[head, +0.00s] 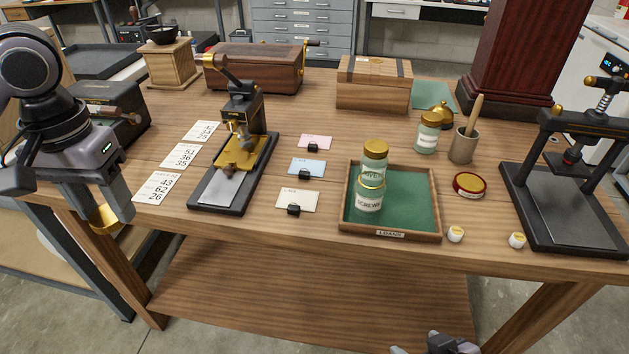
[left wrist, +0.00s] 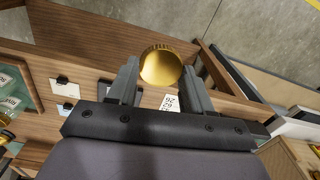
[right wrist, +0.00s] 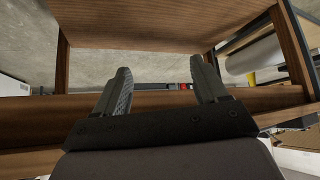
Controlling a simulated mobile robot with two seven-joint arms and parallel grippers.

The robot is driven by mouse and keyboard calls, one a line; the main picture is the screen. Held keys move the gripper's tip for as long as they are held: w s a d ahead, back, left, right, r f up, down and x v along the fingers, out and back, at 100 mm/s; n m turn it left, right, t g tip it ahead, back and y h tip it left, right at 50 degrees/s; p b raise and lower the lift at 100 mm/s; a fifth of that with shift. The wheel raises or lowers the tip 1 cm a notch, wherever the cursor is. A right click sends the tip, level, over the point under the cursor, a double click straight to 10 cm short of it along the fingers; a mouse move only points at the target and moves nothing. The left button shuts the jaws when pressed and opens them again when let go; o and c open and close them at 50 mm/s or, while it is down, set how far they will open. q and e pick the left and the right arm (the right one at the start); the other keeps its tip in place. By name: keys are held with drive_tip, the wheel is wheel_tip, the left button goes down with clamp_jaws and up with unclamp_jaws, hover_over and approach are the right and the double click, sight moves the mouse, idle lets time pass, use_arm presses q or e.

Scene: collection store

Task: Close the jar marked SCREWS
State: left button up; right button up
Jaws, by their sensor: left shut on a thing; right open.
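The jar marked SCREWS (head: 369,199) stands upright in the green-lined wooden tray (head: 436,215) marked LOANS. A gold ring shows around its top, and no lid shows on it. Another glass jar with a gold lid (head: 375,149) shows right behind it, its lower part hidden. My left gripper (head: 112,208) is shut on a round gold lid (left wrist: 160,66), seen also in the head view (head: 104,219). It is off the table's front left, well left of the jar. My right gripper (right wrist: 160,82) is open and empty, low in front of the table.
A stamping press (head: 240,150), several number cards and clipped cards lie left of the tray. A third jar (head: 427,136), a cup with a pestle (head: 463,146), a red tin (head: 469,185), two small white pots and a black press (head: 570,180) stand to its right.

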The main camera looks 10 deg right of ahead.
wheel_tip(320, 180, up, 6)
drive_tip(key=p, duration=0.2)
drive_tip(key=n+t+y, duration=0.3)
drive_tip(key=t+y, duration=0.2)
approach(379, 194)
drive_tip(key=shift+w+f, duration=0.25)
drive_tip(key=shift+w, duration=0.15)
use_arm(q)
wheel_tip(379, 194, up, 13)
drive_tip(key=s+a+m, duration=0.1)
drive_tip(key=a+m, duration=0.1)
drive_tip(key=shift+s+f, duration=0.15)
drive_tip(key=shift+f, duration=0.05)
drive_tip(key=shift+r+p, duration=0.2)
drive_tip(key=shift+p, duration=0.15)
use_arm(e)
drive_tip(key=shift+x, duration=3.4)
drive_tip(key=shift+a, duration=0.1)
